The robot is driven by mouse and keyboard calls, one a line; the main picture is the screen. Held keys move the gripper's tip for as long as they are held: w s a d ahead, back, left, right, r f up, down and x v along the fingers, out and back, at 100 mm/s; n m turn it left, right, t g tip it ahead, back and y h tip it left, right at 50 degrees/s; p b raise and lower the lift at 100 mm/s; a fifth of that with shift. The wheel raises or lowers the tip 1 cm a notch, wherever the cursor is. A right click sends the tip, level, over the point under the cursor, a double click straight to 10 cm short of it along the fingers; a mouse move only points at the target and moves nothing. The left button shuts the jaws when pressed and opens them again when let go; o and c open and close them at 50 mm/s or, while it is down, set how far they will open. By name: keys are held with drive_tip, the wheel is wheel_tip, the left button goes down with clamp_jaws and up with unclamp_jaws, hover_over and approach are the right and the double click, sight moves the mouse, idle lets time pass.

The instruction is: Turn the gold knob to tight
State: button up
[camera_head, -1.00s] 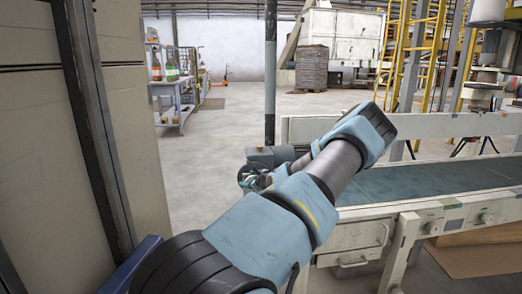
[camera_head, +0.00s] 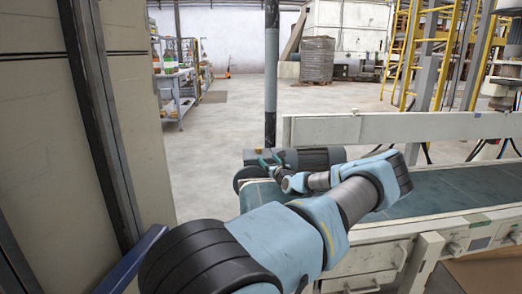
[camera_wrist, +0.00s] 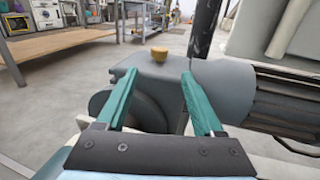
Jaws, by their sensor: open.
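The gold knob (camera_wrist: 159,54) is a small round cap on top of the grey motor housing (camera_wrist: 150,72) at the end of the conveyor, seen in the wrist view. My gripper (camera_wrist: 158,74) has teal fingers spread apart, with nothing between them. The knob appears between and beyond the fingertips, apart from them. In the head view my gripper (camera_head: 269,160) is at the conveyor's near-left end, in front of the dark motor. The knob is too small to make out clearly there.
A dark upright post (camera_head: 271,75) stands behind the motor. A tall beige cabinet (camera_head: 115,130) is close on the left. A workbench (camera_wrist: 65,40) stands beyond open floor.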

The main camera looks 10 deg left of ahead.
sight(259, 151)
drive_tip(key=b+x, duration=0.2)
drive_tip(key=x, duration=0.8)
drive_tip(key=shift+w+a, duration=0.15)
drive_tip(key=shift+a, duration=0.05)
drive_tip(key=shift+c, duration=0.2)
clamp_jaws()
